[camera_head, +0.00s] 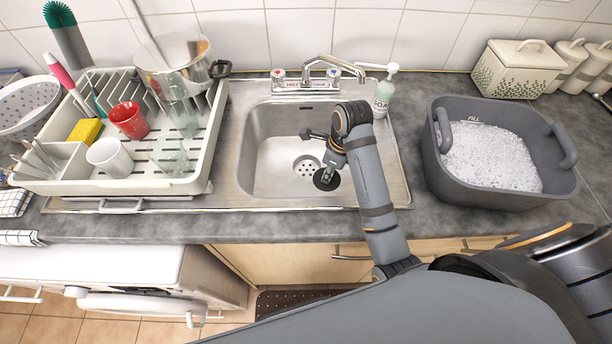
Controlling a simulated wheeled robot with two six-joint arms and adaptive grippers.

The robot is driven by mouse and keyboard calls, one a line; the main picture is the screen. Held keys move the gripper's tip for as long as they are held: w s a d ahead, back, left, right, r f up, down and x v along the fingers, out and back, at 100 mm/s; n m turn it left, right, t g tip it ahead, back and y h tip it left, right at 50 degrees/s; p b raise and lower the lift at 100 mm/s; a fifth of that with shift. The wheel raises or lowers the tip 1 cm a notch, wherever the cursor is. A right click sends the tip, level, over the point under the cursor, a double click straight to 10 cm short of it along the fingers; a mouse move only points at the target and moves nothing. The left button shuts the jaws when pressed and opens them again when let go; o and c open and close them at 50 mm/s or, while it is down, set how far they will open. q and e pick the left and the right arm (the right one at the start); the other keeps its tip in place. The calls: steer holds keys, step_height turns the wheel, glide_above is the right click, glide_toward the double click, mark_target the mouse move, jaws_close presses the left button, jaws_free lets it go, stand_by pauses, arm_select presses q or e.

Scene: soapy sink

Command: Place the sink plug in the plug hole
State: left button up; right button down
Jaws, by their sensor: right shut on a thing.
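The sink plug (326,180) is a dark round disc low in the steel sink basin (262,165). The plug hole (307,167) is a round strainer with dark holes in the basin floor, just left of and behind the plug. The plug appears beside the hole and covers at most its near right edge. My right gripper (327,172) points down into the basin, shut on the plug from above. Whether the plug touches the basin floor is hard to tell. My left gripper is not in view.
A tap (335,70) and a soap bottle (384,92) stand behind the basin. A dish rack (205,170) with mugs and glasses is on the left. A grey tub (440,175) of suds is on the right. The basin's left side is free.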

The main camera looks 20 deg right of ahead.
steer(key=shift+w+f, duration=0.35)
steer(key=w+f, duration=0.3)
steer(key=w, duration=0.4)
glide_above(306, 170)
steer(key=s, duration=0.1)
steer(key=f, duration=0.5)
steer(key=shift+d+f, duration=0.3)
steer(key=shift+w+f, duration=0.25)
steer(key=shift+f, duration=0.1)
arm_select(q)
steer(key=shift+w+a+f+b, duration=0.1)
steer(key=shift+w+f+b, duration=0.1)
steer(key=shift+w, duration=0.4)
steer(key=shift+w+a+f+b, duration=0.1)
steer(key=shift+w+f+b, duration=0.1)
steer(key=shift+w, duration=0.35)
arm_select(e)
steer(key=shift+w+f, duration=0.1)
steer(key=shift+f, duration=1.5)
steer(key=shift+f, duration=0.1)
steer(key=c, duration=1.3)
jaws_free()
steer(key=shift+c, duration=0.2)
